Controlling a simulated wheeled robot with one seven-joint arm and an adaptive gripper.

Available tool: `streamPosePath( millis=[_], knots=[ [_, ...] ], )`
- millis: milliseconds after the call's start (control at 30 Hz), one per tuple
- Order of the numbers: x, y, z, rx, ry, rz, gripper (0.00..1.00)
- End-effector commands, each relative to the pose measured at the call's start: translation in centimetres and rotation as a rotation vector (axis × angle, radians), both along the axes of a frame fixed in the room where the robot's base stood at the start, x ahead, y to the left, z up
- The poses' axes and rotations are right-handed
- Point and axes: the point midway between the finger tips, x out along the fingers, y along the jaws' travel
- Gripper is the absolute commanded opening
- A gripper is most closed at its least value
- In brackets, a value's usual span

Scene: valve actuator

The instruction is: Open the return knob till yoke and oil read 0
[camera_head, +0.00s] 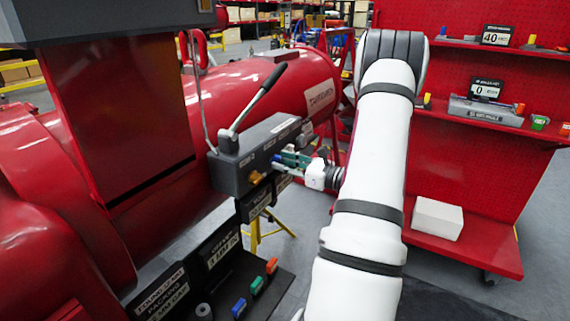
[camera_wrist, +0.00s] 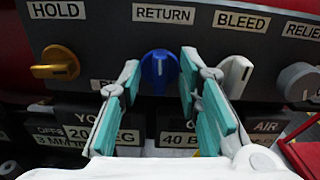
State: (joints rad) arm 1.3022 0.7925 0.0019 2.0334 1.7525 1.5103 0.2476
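My gripper (camera_wrist: 160,64) is open, one teal finger on each side of the knob, with small gaps showing. In the head view my gripper (camera_head: 290,160) is at the front face of the box. Below the knob, a display starting "YO" (camera_wrist: 88,132) reads about 20 DEG. Another display (camera_wrist: 180,140) reads about 40; its title is hidden by my right finger.
A yellow hold knob (camera_wrist: 57,63) is at left, a white bleed knob (camera_wrist: 235,75) close beside my right finger, and a grey relief knob (camera_wrist: 298,82) farther right. A lever (camera_head: 258,96) rises from the box. Red shelves (camera_head: 465,190) stand at right.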

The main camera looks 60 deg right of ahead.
Motion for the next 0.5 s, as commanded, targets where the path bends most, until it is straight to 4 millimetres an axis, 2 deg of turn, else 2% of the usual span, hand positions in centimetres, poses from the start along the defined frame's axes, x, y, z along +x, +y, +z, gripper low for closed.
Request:
streamPosePath(
  millis=[233, 400, 500],
  knots=[
    [0.08, 0.00, -0.01, 0.000, 0.000, 0.000, 0.32],
    [0.06, -0.01, 0.00, 0.000, 0.000, 0.000, 0.00],
    [0.06, -0.01, 0.00, 0.000, 0.000, 0.000, 0.00]
  ],
)
